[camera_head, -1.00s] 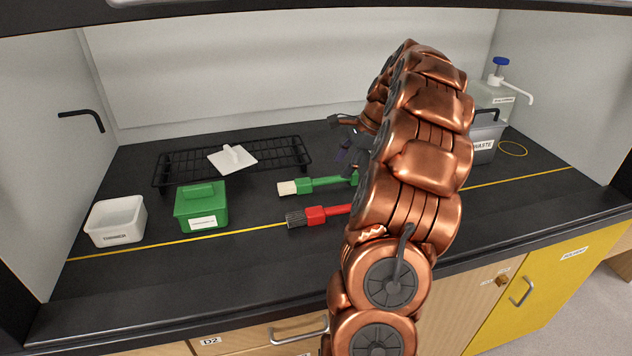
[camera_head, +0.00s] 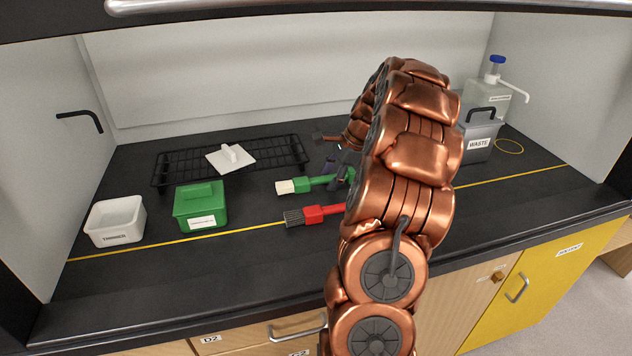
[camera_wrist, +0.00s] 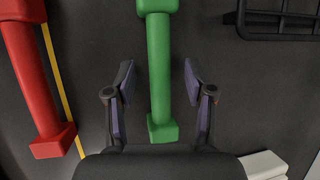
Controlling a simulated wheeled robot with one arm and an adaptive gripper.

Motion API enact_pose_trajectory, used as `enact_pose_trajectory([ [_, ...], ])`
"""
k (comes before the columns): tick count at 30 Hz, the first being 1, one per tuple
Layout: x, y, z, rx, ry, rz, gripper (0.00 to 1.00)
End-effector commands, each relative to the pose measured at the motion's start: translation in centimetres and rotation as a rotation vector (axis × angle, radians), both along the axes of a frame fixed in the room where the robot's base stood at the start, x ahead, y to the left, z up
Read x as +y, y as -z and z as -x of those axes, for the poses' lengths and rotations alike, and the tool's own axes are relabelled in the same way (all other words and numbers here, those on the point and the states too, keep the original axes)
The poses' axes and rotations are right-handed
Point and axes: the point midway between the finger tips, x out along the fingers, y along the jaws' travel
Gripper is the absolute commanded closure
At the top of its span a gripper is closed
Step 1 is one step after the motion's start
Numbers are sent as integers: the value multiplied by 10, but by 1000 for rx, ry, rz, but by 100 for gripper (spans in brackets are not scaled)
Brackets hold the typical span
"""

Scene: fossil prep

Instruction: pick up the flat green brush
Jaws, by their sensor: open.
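The flat green brush (camera_head: 314,184) lies on the black worktop, its pale bristle end to the left; part of its handle is hidden by my arm in the head view. In the wrist view the green brush handle (camera_wrist: 160,75) runs between the two fingers of my gripper (camera_wrist: 157,88). The fingers are open, one on each side of the handle, with a gap on both sides. In the head view my gripper (camera_head: 342,174) is partly hidden behind my arm, near the handle end of the brush.
A red brush (camera_head: 314,215) lies close in front of the green one, near the yellow line. A green box (camera_head: 200,207), a white tub (camera_head: 116,220) and a black rack (camera_head: 283,152) stand left and behind. A waste bin (camera_head: 481,133) and a bottle stand right.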

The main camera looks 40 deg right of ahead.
Motion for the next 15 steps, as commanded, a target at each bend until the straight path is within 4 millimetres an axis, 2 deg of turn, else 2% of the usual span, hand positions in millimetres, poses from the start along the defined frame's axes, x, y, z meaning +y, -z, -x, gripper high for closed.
enact_pose_trajectory([
  [5, 0, 2, 0, 1, 0, 0, 46],
  [15, 0, 2, 0, 1, 0, 0, 82],
])
